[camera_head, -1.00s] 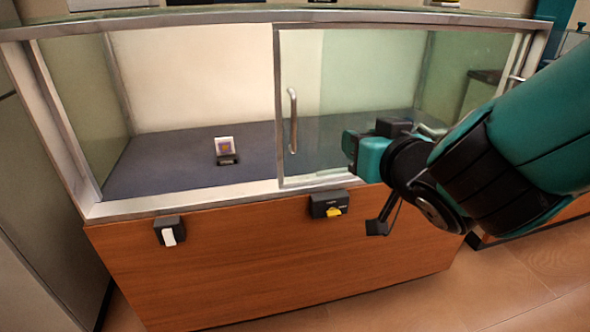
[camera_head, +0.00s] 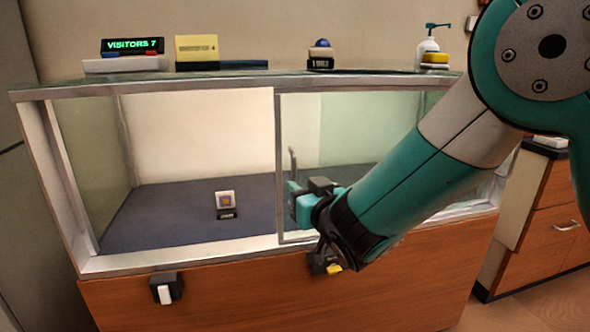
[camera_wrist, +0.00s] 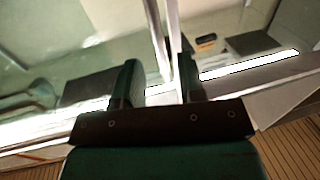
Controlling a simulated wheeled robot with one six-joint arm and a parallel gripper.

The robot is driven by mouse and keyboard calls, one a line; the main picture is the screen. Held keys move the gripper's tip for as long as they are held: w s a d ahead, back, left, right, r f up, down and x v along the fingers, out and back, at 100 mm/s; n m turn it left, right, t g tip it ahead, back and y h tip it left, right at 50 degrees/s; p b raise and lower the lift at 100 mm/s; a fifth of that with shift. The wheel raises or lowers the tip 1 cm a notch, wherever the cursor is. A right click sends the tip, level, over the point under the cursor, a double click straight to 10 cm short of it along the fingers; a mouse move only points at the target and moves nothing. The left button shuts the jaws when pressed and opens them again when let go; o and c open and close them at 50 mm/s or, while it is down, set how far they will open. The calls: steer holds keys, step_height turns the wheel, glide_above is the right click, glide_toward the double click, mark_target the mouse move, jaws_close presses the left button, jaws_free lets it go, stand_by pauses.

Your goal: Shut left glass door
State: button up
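The glass display case has a metal-framed glass door (camera_head: 277,205) standing across its right half, with an upright metal handle (camera_head: 292,165) near its left edge. The left half of the front looks uncovered. My gripper (camera_head: 297,198) is in front of this door, close to the lower part of the handle, which it partly hides. In the wrist view my gripper (camera_wrist: 160,78) has its two dark fingers apart. Upright metal bars show beyond and between the fingers; I cannot tell which is the handle or whether a finger touches one.
A small framed item (camera_head: 225,198) stands on the case's dark floor at left. A visitors sign (camera_head: 132,46) and a soap bottle (camera_head: 428,48) stand above.

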steer(key=shift+x, duration=2.35)
steer(key=shift+c, duration=0.2)
jaws_close()
